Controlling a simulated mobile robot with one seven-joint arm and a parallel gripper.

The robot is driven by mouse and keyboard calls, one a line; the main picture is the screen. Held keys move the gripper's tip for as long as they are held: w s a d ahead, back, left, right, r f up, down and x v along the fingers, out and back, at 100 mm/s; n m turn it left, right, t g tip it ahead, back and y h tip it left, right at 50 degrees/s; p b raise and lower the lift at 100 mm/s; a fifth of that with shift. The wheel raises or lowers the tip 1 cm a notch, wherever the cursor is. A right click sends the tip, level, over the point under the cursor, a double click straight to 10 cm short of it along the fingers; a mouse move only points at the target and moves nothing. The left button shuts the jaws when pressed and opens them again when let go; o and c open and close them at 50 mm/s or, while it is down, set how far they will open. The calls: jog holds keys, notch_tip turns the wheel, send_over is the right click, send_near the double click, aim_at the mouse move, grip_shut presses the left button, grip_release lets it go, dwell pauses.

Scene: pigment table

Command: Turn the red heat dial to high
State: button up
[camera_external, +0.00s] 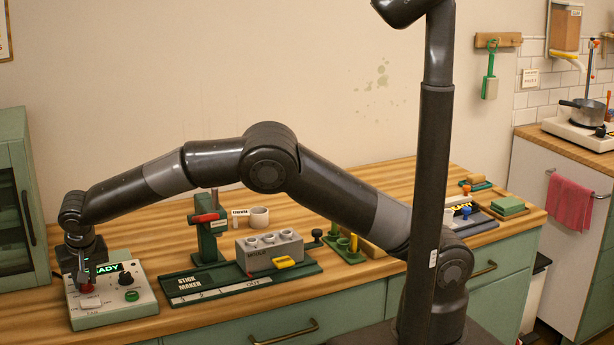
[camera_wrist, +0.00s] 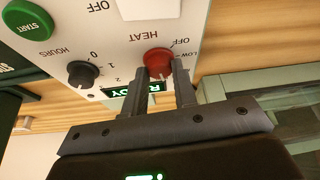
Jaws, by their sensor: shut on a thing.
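The red heat dial (camera_wrist: 157,59) sits on the white panel of the control box (camera_external: 118,312), beside the word HEAT. The labels OFF and LOW show near it in the wrist view; its exact setting is hard to read and the high mark is not visible. My gripper (camera_wrist: 161,74) is shut on the red dial, one finger on each side of it. In the external view my gripper (camera_external: 81,276) reaches down to the back left of the box, and the red dial (camera_external: 87,287) shows just below it.
A black hours dial (camera_wrist: 83,74), a green start button (camera_wrist: 27,19) and a lit READY display (camera_wrist: 133,90) share the panel. A green cabinet (camera_external: 22,200) stands close on the left. The stick maker (camera_external: 195,284) lies to the right of the box.

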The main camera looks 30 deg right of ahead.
jog(key=shift+m+h, duration=0.3)
jog(key=shift+m, duration=0.5)
jog(key=o, duration=1)
jog(key=v, duration=1)
jog(key=shift+s+a+r, duration=0.1)
jog(key=shift+s+r, duration=0.05)
jog(key=shift+r, duration=0.2)
